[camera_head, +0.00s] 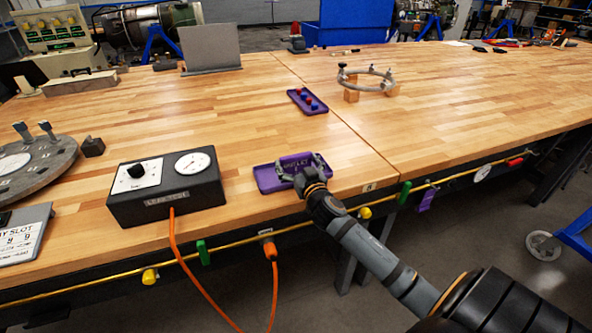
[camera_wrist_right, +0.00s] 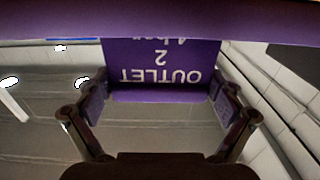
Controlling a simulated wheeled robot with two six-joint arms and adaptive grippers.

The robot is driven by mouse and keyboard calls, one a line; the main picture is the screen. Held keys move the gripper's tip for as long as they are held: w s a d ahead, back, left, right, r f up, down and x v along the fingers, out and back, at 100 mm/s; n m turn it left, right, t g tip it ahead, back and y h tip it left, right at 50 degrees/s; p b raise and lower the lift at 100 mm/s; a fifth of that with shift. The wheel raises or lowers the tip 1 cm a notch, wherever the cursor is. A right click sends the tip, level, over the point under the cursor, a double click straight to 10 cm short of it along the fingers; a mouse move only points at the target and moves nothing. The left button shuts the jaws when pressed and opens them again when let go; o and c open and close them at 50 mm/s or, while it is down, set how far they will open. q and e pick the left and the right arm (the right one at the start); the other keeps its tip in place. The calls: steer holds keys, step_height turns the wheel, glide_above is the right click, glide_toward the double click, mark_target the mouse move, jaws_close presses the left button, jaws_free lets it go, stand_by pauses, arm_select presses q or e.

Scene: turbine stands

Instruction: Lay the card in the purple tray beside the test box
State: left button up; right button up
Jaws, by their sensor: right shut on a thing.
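The purple tray (camera_head: 264,181) lies near the front edge of the table, just right of the black test box (camera_head: 166,188) with its white dial and knob. My right gripper (camera_head: 301,166) is at the tray's right part, shut on a purple card (camera_head: 294,161). In the right wrist view the card (camera_wrist_right: 160,62) shows white lettering reading OUTLET 2, upside down, between the two fingers. A purple band runs along the top of that view. I cannot tell whether the card touches the tray floor. My left gripper is not in view.
A smaller purple tray (camera_head: 306,101) with red and blue pieces lies farther back. A metal ring (camera_head: 367,80) rests on wooden blocks at the right. A round grey plate (camera_head: 30,166) stands at the left. An orange cable (camera_head: 183,258) hangs from the test box over the front edge.

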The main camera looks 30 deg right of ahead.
steer(key=shift+f, duration=0.1)
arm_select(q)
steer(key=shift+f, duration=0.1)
arm_select(e)
steer(key=o, duration=0.7)
steer(key=shift+s+a, duration=0.1)
steer(key=shift+s, duration=0.2)
steer(key=v, duration=0.5)
steer(key=shift+s+a+f+b, duration=0.1)
steer(key=shift+s+a+b, duration=0.1)
steer(key=shift+s+b, duration=0.15)
arm_select(q)
steer(key=shift+p, duration=0.65)
arm_select(e)
steer(key=v, duration=0.5)
steer(key=shift+s, duration=0.35)
